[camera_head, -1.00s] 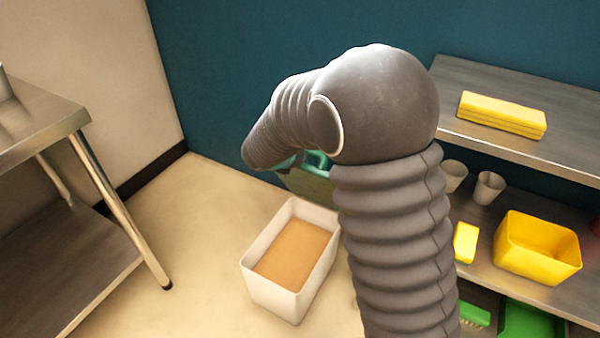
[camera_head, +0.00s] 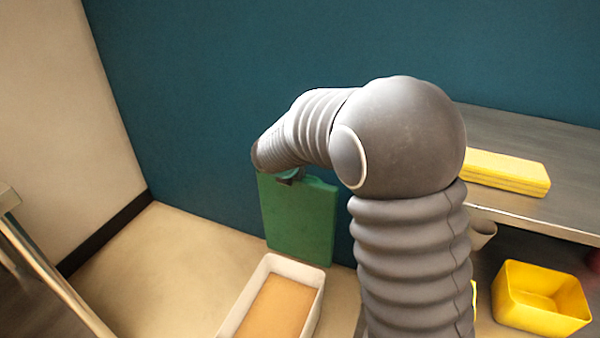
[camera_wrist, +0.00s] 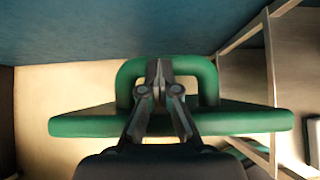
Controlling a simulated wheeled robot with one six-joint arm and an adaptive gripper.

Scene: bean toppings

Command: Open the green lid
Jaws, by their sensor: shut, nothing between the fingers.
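The green lid (camera_head: 300,222) is a flat panel, seen upright against the teal wall behind a white bin (camera_head: 262,275). Its top edge is just under the end of my arm. In the wrist view the lid (camera_wrist: 85,122) is a wide green slab with a loop handle (camera_wrist: 128,78). My gripper (camera_wrist: 158,70) is shut with its fingertips within the handle's outline; nothing is between them. I cannot tell whether the fingers pass through the loop or touch it. In the head view the arm mostly hides the gripper. The bin's top is open, showing orange-brown contents (camera_head: 278,305).
A metal table (camera_head: 45,270) stands at left. The floor between table and bin is clear.

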